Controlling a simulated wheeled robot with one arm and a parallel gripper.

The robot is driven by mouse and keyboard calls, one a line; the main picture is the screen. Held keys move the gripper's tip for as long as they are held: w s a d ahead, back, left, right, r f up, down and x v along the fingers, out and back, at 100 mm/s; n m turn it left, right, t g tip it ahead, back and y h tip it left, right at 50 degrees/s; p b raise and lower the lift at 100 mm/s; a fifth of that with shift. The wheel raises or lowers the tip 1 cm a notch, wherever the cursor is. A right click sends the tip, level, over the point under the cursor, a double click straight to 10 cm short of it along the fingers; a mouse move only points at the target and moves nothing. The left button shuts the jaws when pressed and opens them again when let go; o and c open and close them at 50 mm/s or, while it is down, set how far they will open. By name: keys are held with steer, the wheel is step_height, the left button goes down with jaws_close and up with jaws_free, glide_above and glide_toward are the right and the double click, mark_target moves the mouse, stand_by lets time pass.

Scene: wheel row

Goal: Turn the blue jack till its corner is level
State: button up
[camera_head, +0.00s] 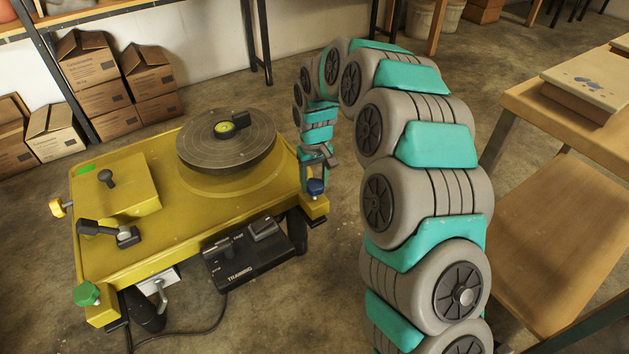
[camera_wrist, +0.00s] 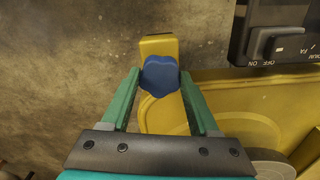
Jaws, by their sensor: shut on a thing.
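The blue jack (camera_head: 316,187) is a lobed knob on the front right corner of the yellow machine (camera_head: 140,240). In the wrist view the blue jack (camera_wrist: 160,76) stands on a yellow corner arm, between the tips of my gripper's two green fingers. My gripper (camera_head: 316,172) reaches down onto it from above, and in the wrist view my gripper (camera_wrist: 160,84) is shut on it. A round grey wheel head (camera_head: 205,150) on the machine carries a small round level (camera_head: 225,128) with a yellow-green face. Its bubble is too small to read.
A green knob (camera_head: 87,293) and an orange knob (camera_head: 60,208) sit at other corners. A black control box (camera_head: 247,258) marked TRAINING hangs on the machine's front; its switch (camera_wrist: 270,46) shows in the wrist view. A wooden table (camera_head: 575,100) stands right. Cardboard boxes (camera_head: 100,75) are back left.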

mark_target(314, 184)
steer(key=c, duration=0.7)
steer(key=shift+n, duration=2.4)
steer(key=o, duration=1.4)
step_height(314, 184, up, 7)
steer(key=shift+r+b, duration=0.15)
steer(key=shift+b, duration=0.15)
steer(key=shift+r, duration=0.3)
